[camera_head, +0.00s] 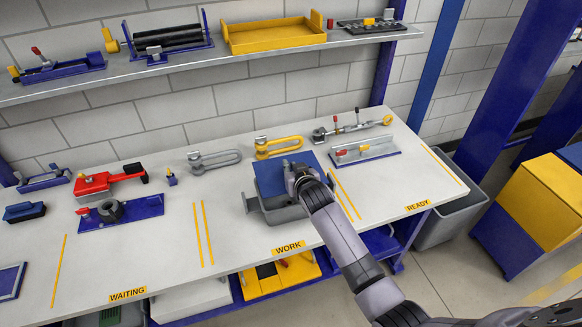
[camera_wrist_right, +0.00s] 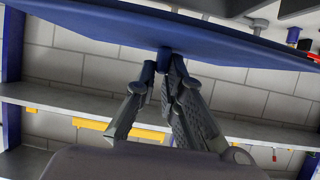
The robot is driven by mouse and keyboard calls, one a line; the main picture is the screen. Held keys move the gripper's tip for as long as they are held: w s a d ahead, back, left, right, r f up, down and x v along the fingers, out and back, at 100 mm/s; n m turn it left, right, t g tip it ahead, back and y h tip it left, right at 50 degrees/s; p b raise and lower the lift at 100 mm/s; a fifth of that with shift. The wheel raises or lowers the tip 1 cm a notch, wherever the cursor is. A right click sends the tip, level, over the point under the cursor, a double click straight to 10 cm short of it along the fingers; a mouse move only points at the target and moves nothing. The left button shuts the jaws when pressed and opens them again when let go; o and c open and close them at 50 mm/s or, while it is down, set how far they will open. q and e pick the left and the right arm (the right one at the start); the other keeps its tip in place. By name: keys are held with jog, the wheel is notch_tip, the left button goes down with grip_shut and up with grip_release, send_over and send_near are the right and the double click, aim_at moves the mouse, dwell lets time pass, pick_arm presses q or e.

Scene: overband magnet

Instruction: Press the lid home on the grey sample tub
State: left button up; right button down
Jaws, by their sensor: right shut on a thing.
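The grey sample tub (camera_head: 278,216) stands on the bench in the WORK area, partly hidden by my right gripper and the lid. The flat blue lid (camera_head: 268,181) is over the tub, covering most of its top; the tub's grey front and left side show below it. Whether the lid touches the rim all round I cannot tell. My right gripper (camera_head: 298,174) is shut on the small blue knob of the lid. In the right wrist view the lid (camera_wrist_right: 190,32) spans the top and its knob (camera_wrist_right: 164,60) sits between the fingertips (camera_wrist_right: 165,78). My left gripper is not in view.
Grey and yellow shackles (camera_head: 280,147) lie behind the tub. A clamp fixture (camera_head: 366,152) stands to its right, and a blue plate with a grey ring (camera_head: 112,211) to its left. A shelf (camera_head: 230,62) runs above the bench. Bare bench lies left of the tub.

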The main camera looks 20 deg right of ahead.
jog(key=shift+f+b, duration=1.5)
jog(key=shift+f, duration=0.8)
jog(key=shift+p, duration=0.5)
jog(key=shift+f+b, duration=0.75)
jog(key=shift+f, duration=0.25)
jog(key=c, duration=1.6)
grip_release()
jog(key=shift+s, duration=0.1)
jog(key=v, duration=1.2)
